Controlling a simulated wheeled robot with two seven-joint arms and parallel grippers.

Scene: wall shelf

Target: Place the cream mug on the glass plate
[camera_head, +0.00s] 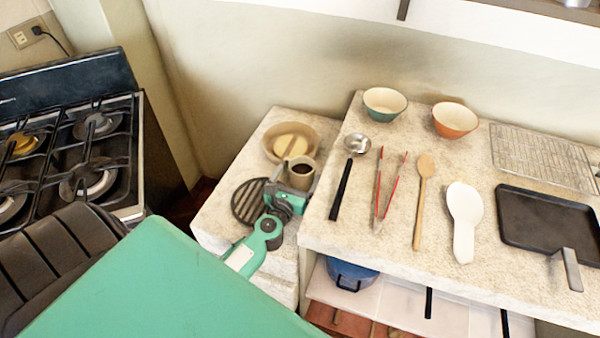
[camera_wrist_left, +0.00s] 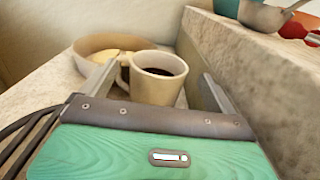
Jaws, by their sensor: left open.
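The cream mug (camera_head: 302,170), with dark contents, stands upright on the lower stone counter at the left; it also shows in the left wrist view (camera_wrist_left: 155,88). Its handle points left in the wrist view. My left gripper (camera_head: 298,183) is open, with one finger on each side of the mug; the same gripper shows in the wrist view (camera_wrist_left: 158,88). I cannot tell whether either finger touches the mug. I cannot make out a glass plate in either view. My right gripper is not in view.
A tan bowl (camera_head: 310,130) with a yellowish piece inside is just behind the mug. A black round grate (camera_head: 246,205) lies left of the gripper. The higher counter (camera_head: 330,225) forms a stone wall to the right, holding utensils, bowls and a black pan (camera_head: 545,220).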

